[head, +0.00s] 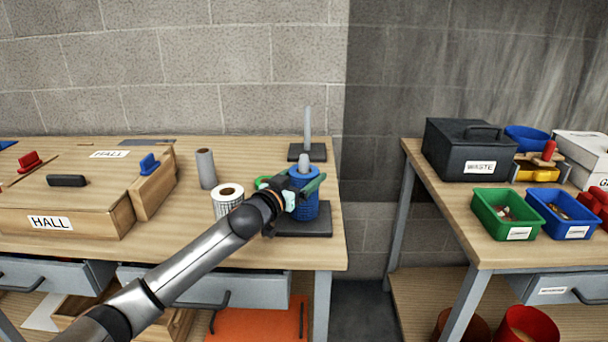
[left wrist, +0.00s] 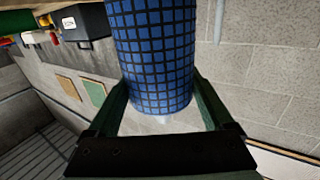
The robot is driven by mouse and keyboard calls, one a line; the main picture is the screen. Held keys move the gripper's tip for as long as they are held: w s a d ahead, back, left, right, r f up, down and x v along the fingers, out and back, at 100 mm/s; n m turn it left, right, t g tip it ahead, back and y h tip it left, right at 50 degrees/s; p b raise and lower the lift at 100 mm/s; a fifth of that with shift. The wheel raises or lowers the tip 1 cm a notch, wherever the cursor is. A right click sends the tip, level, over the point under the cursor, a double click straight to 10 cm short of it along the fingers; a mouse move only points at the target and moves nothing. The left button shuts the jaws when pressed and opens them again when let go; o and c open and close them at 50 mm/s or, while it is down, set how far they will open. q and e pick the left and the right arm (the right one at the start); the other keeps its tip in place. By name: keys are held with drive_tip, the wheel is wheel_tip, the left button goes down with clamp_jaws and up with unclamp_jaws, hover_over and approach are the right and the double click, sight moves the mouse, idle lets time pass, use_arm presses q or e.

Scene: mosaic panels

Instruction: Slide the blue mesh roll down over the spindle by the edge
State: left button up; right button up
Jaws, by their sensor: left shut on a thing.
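The blue mesh roll (head: 304,207) is upright over the black base plate (head: 318,229) near the table's right edge. The rounded grey tip of a spindle (head: 305,160) sticks out above the roll, which appears to be around it. I cannot tell whether the roll's lower end touches the plate. My left gripper (head: 306,186) is shut on the upper part of the roll. In the left wrist view the blue grid-patterned roll (left wrist: 155,55) sits between the two dark green fingers. My right gripper is not in view.
A second grey spindle (head: 308,125) on a black base stands behind. A white mesh roll (head: 228,203), a grey roll (head: 206,168) and a green ring (head: 263,182) stand or lie left of the gripper. A gap separates this table from the right table with bins (head: 505,214).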

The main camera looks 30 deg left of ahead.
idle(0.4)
use_arm(q)
drive_tip(key=o, duration=1.5)
drive_tip(key=shift+f, duration=0.2)
drive_tip(key=shift+s, duration=0.6)
drive_tip(key=s, duration=1.1)
drive_tip(key=shift+s+d+r+b, duration=0.1)
drive_tip(key=shift+s+d+b, duration=0.1)
drive_tip(key=shift+b, duration=0.2)
